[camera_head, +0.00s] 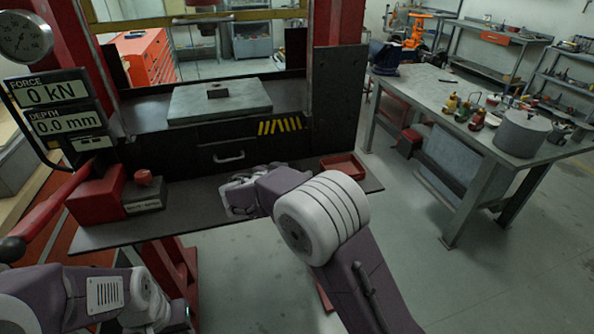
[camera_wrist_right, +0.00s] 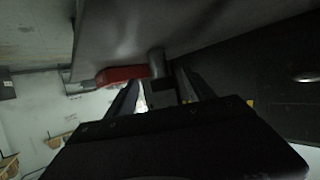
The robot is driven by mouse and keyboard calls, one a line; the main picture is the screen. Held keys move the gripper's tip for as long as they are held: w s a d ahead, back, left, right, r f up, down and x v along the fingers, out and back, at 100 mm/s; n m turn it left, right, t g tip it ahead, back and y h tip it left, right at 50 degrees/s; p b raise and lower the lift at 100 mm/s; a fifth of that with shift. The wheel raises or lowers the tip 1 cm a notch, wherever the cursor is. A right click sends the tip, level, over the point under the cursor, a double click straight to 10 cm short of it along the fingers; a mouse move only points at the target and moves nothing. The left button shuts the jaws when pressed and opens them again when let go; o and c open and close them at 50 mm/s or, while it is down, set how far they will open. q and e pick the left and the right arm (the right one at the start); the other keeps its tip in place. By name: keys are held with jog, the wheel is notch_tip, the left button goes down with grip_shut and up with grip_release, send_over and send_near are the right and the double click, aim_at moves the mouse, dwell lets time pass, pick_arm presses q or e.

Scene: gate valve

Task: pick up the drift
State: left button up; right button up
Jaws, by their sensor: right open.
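A short grey cylinder (camera_wrist_right: 157,62), which looks like the drift, stands against the grey shelf surface in the right wrist view, where the picture appears upside down. It lies between or just beyond the fingers of my right gripper (camera_wrist_right: 157,82). The fingers are apart, one on each side; I cannot tell whether either touches it. A dark block shows at its free end, and I cannot tell if it belongs to it. In the head view my right gripper (camera_head: 238,192) is low over the shelf, and the drift is not discernible there. My left arm shows at lower left, without its gripper.
The press shelf (camera_head: 190,215) holds a red tray (camera_head: 343,166) right of my gripper, and a red box (camera_head: 97,197) and grey block (camera_head: 144,195) at left. The press plate (camera_head: 220,100) is behind. A workbench (camera_head: 440,100) stands at right, with open floor between.

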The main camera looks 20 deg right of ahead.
aim_at(300, 169)
jog(key=shift+w+d+f, duration=0.1)
jog(key=shift+w+d, duration=0.1)
jog(key=shift+w, duration=0.05)
jog(key=p+x, duration=0.1)
jog(key=x, duration=0.3)
jog(key=shift+w+p, duration=0.15)
jog(key=shift+p, duration=0.15)
jog(key=shift+w+f, duration=0.1)
jog(key=shift+f, duration=0.05)
jog(key=c, duration=0.8)
grip_shut()
